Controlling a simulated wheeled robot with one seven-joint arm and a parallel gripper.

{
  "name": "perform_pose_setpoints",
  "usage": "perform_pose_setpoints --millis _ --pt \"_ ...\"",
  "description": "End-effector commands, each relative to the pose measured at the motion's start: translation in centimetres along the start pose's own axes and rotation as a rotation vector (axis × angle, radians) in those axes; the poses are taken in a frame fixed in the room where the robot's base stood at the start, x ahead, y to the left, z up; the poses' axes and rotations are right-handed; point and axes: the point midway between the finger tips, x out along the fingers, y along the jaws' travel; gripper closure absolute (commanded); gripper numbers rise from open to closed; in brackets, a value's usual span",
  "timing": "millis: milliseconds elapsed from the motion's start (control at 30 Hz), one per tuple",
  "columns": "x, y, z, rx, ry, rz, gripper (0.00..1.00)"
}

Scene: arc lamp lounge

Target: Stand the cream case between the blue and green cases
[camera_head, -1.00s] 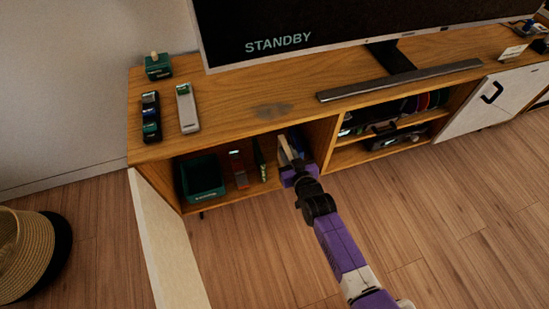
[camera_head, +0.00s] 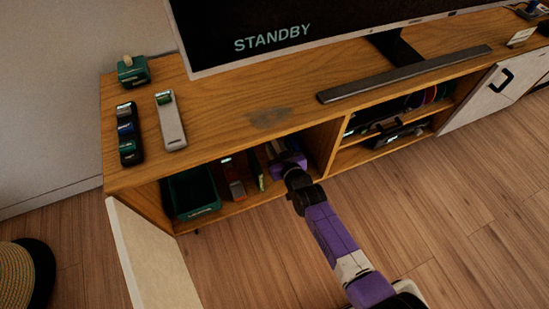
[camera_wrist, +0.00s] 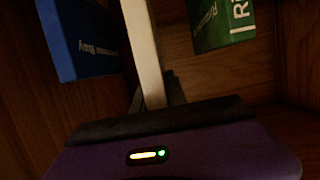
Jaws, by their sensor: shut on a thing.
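My gripper (camera_head: 282,156) is inside the open cabinet compartment, near its right wall, in the head view. In the wrist view my gripper (camera_wrist: 156,95) is shut on the narrow edge of the cream case (camera_wrist: 143,45), which reaches away from the jaws. The blue case (camera_wrist: 78,38) is to its left and the green case (camera_wrist: 222,22) to its right, with gaps showing on both sides. The far end of the cream case is out of frame. In the head view my gripper largely hides these cases, and I cannot tell whether the cream case touches the shelf.
A green bin (camera_head: 192,192), a red case (camera_head: 233,180) and a slim greenish item (camera_head: 256,170) stand left of my gripper. The compartment's open door (camera_head: 150,258) juts out at left. Small items and a soundbar (camera_head: 405,74) lie on the cabinet top (camera_head: 225,125).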

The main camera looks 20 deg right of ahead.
Motion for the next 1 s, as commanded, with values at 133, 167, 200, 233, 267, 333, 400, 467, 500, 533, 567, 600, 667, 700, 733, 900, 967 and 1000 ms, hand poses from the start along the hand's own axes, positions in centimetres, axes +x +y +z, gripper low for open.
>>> perform_pose_setpoints --millis 133,167,200,233,267,333,400,467,500,533,567,600,667,700,733,900,967,1000 --pt "0.4 0.0 1.1 0.0 0.002 -0.001 1.0" --pt "0.4 0.0 1.2 0.0 0.002 0.0 1.0" --pt "0.5 0.0 1.5 0.0 0.001 0.0 1.0" --pt "0.6 0.0 1.8 0.0 0.001 0.0 1.0" --pt "0.7 0.1 2.1 0.0 0.001 0.001 1.0" --pt "1.0 0.0 3.1 0.0 0.001 0.0 1.0" --pt "1.3 0.0 3.9 0.0 0.001 0.001 1.0" --pt "1.4 0.1 4.3 0.0 0.002 0.001 1.0" --pt "1.4 0.0 4.4 0.0 0.002 0.0 1.0" --pt "1.4 0.0 4.4 0.0 0.002 0.0 1.0" --pt "1.4 0.0 4.4 0.0 0.002 -0.001 1.0" --pt "1.4 -0.1 4.3 0.0 0.002 -0.001 1.0" --pt "1.4 -0.1 4.2 0.0 0.002 -0.001 1.0" --pt "1.4 -0.1 4.2 0.0 0.002 -0.001 1.0" --pt "1.4 -0.1 4.2 0.0 0.002 -0.001 1.0" --pt "1.5 0.0 4.7 0.0 0.001 -0.001 0.8" --pt "1.4 0.0 4.6 0.0 0.001 -0.001 0.68" --pt "1.4 0.0 4.6 0.0 0.001 -0.001 0.61"
